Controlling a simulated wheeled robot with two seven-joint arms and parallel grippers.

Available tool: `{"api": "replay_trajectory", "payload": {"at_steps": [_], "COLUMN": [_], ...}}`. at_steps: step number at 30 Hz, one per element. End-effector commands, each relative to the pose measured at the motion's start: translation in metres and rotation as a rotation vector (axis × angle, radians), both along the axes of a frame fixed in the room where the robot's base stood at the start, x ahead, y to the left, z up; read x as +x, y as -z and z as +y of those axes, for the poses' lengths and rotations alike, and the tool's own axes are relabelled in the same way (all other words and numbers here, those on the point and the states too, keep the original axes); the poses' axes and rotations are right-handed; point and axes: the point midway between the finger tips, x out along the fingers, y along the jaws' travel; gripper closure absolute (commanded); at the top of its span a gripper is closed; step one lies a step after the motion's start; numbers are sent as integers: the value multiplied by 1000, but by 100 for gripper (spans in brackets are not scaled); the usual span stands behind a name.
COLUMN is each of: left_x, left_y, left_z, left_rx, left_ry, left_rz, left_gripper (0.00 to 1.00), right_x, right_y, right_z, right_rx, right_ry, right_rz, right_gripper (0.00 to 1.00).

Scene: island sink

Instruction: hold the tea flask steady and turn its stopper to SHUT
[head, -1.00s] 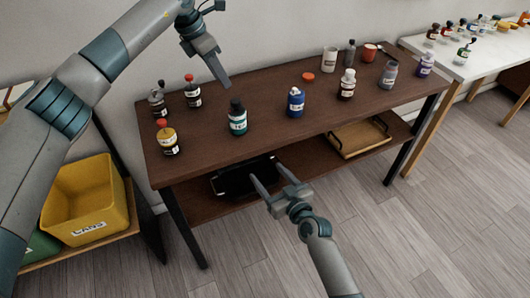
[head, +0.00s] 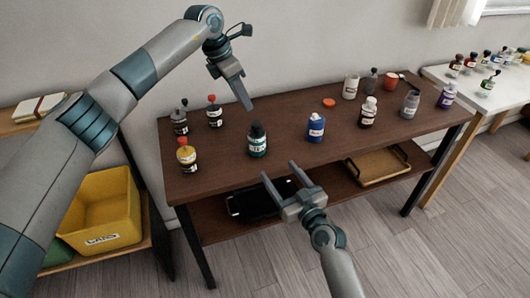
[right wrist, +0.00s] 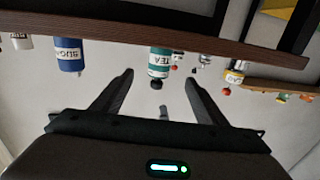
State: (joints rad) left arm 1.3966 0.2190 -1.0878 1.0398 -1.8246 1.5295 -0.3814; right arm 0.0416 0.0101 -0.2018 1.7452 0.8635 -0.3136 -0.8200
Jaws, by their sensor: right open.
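The tea flask (head: 258,142) is a teal bottle with a white label and a dark stopper, upright near the front edge of the brown table. It also shows upside down in the right wrist view (right wrist: 159,63), between and beyond the fingertips. My left gripper (head: 247,106) points down just above and behind the flask's stopper, apart from it; its fingers overlap, so its opening is unclear. My right gripper (head: 280,169) is open and empty, in front of the table edge and below the flask; it shows in the right wrist view (right wrist: 159,76). The stopper's marking is unreadable.
A blue sugar flask (head: 316,128) stands right of the tea flask. A yellow-bodied flask (head: 187,157) and two dark ones stand left. More jars, cups and a red lid (head: 329,102) sit farther right. The lower shelf holds a black item and a wooden tray (head: 377,168).

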Motion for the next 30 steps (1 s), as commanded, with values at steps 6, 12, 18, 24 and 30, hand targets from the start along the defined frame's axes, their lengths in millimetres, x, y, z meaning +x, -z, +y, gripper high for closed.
{"api": "replay_trajectory", "payload": {"at_steps": [6, 12, 18, 24, 30], "left_x": [0, 0, 0, 0, 0], "left_y": [0, 0, 0, 0, 0], "left_z": [0, 0, 0, 0, 0], "left_rx": [0, 0, 0, 0, 0], "left_ry": [0, 0, 0, 0, 0], "left_rz": [0, 0, 0, 0, 0], "left_gripper": [69, 69, 69, 69, 69], "right_x": [22, 51, 81, 110, 134], "right_y": [-1, 0, -1, 0, 0], "right_z": [11, 24, 38, 52, 63], "right_rx": [1, 2, 2, -1, 0], "right_ry": [0, 0, -1, -2, -2], "right_rz": [0, 1, 1, 2, 1], "right_gripper": [33, 33, 33, 33, 33]}}
